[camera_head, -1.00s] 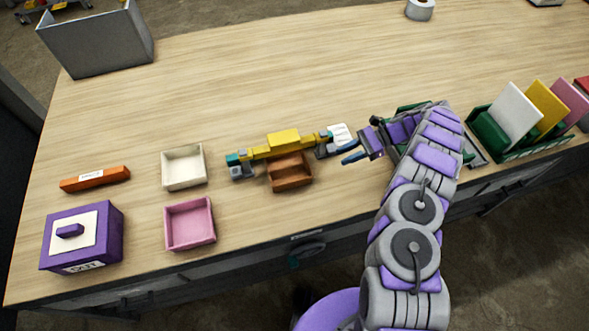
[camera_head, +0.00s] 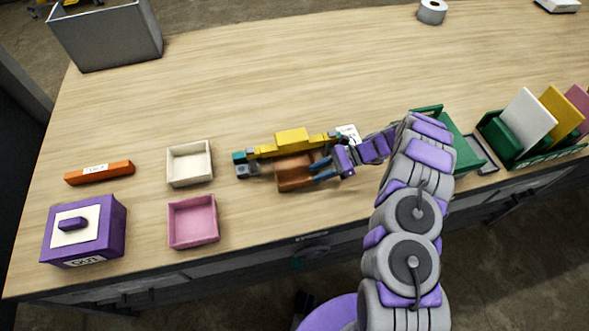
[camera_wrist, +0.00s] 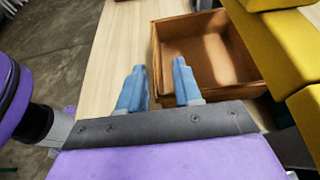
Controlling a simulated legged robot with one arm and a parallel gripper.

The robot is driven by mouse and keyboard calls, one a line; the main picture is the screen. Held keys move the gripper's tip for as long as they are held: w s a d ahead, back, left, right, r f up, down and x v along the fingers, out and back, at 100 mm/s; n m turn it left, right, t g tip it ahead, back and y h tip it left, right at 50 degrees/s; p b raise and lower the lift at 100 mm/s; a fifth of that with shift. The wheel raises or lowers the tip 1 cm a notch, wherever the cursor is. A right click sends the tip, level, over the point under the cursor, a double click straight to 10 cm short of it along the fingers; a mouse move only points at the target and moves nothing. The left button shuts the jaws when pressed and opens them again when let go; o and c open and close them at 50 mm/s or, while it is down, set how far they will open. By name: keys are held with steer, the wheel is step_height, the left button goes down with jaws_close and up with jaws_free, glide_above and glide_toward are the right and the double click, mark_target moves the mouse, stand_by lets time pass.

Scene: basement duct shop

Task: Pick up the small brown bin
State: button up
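The small brown bin (camera_head: 290,180) is an open, shallow box on the table, just in front of a long yellow object (camera_head: 292,140) with teal and grey ends. My gripper (camera_head: 318,170) reaches in from the right, its blue fingers at the bin's right side. In the wrist view the brown bin (camera_wrist: 205,52) lies ahead and appears empty. The two fingers of my gripper (camera_wrist: 160,72) are apart there, with a near bin wall between them in the picture. Whether they touch the wall I cannot tell.
The yellow object (camera_wrist: 280,50) sits close along the bin's side. A white bin (camera_head: 190,178), a pink bin (camera_head: 193,236) and a purple box (camera_head: 84,247) stand to the left. A green rack (camera_head: 540,155) is at the right. The table's far middle is clear.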

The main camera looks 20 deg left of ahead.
steer(key=b+x, duration=0.1)
steer(key=x, duration=0.4)
steer(key=shift+s+d+f, duration=0.1)
steer(key=shift+d, duration=0.1)
jaws_close()
